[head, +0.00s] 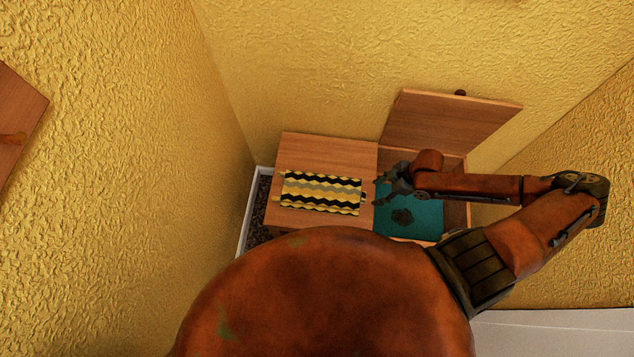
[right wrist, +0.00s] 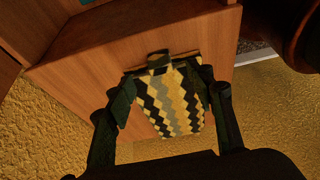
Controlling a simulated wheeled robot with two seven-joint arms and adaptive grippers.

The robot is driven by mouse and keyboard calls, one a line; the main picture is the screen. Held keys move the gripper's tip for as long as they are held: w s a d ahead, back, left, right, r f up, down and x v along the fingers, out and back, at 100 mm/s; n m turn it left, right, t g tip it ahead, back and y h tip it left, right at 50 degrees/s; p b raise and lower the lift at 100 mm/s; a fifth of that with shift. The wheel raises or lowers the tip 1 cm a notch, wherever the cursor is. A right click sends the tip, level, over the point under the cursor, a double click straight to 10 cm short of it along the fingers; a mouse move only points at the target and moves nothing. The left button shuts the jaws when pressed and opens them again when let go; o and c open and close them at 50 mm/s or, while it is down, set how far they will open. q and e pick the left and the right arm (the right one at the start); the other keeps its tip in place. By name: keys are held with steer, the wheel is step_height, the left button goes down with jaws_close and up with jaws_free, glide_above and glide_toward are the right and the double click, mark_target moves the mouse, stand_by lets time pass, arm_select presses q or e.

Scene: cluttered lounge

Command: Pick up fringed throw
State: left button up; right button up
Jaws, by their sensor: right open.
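The fringed throw (head: 320,192) is a flat, folded-looking piece with black, yellow and grey zigzags. It lies on the closed left part of a wooden chest (head: 325,150). My right gripper (head: 378,190) is open just right of the throw's right end, where a small dark tab shows. In the right wrist view the throw (right wrist: 172,100) appears between the spread fingers of my right gripper (right wrist: 168,90). Whether the fingers touch it I cannot tell. My left gripper is not in view.
The chest's right part has its lid (head: 450,120) raised. A teal item (head: 415,222) with a dark patch lies in that open part, below my right arm. Yellow textured walls (head: 300,60) stand close behind and to the left. A wooden piece (head: 18,120) is at the far left.

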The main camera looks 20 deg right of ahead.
mark_target(368, 196)
steer(key=shift+b+x, duration=0.3)
steer(key=shift+x, duration=0.55)
steer(key=shift+b+x, duration=0.3)
steer(key=shift+x, duration=0.7)
steer(key=b+x, duration=0.1)
steer(key=x, duration=0.2)
steer(key=shift+w+a+f, duration=0.1)
steer(key=shift+w+f, duration=0.1)
steer(key=shift+f, duration=0.2)
steer(key=shift+a, duration=0.1)
steer(key=c, duration=0.8)
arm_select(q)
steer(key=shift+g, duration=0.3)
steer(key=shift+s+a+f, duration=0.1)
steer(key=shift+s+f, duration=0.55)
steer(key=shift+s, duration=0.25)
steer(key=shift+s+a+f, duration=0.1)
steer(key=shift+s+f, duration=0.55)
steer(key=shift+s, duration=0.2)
arm_select(e)
jaws_close()
